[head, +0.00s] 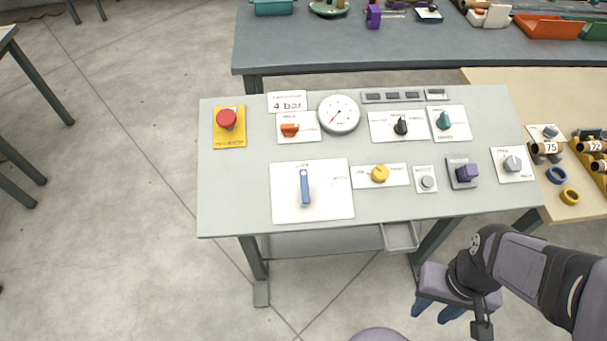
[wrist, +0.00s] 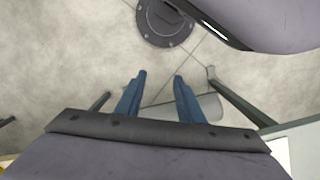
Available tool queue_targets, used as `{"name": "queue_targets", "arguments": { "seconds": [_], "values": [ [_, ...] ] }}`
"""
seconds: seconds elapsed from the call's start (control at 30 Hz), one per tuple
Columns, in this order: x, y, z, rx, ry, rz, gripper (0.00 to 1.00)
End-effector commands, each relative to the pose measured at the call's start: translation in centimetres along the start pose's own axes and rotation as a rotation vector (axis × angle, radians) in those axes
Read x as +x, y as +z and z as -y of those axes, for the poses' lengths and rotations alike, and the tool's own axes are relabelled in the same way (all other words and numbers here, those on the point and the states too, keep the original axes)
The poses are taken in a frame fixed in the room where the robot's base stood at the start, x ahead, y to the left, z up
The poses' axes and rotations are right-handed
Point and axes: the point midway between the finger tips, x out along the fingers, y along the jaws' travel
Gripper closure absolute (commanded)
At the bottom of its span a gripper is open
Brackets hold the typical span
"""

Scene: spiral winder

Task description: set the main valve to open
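The grey panel table (head: 235,190) carries several controls; their labels are too small to read surely. A blue lever (head: 305,187) stands on a large white plate (head: 335,205) at the front left, its handle lying along the up-down direction of the picture. Small print shows above it and to its right. I cannot tell by label which is the main valve. My gripper (head: 437,311) is in front of the table at the lower right, away from all controls. Its blue fingers (wrist: 160,77) are apart and empty.
A red stop button (head: 227,120) on yellow is at the left. A round gauge (head: 339,114) and a "4 bar" card (head: 290,102) are at the back. A drawer (head: 401,236) hangs below.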

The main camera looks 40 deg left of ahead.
Motion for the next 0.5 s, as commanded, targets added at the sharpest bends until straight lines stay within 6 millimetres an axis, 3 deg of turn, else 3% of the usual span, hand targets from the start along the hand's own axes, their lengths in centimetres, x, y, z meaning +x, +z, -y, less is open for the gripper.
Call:
{"name": "queue_targets", "arguments": {
  "seconds": [0.03,0.27,0.4,0.5],
  "values": [
    [1.4,-0.4,1.7,-0.081,0.009,0.016,0.66],
    [3.5,-4.6,10.3,-0.415,0.050,-0.009,0.66],
    [3.8,-8.3,18.5,-0.622,0.065,-0.091,0.66],
    [2.7,-11.0,24.1,-0.698,0.060,-0.173,0.66]
  ]
}}
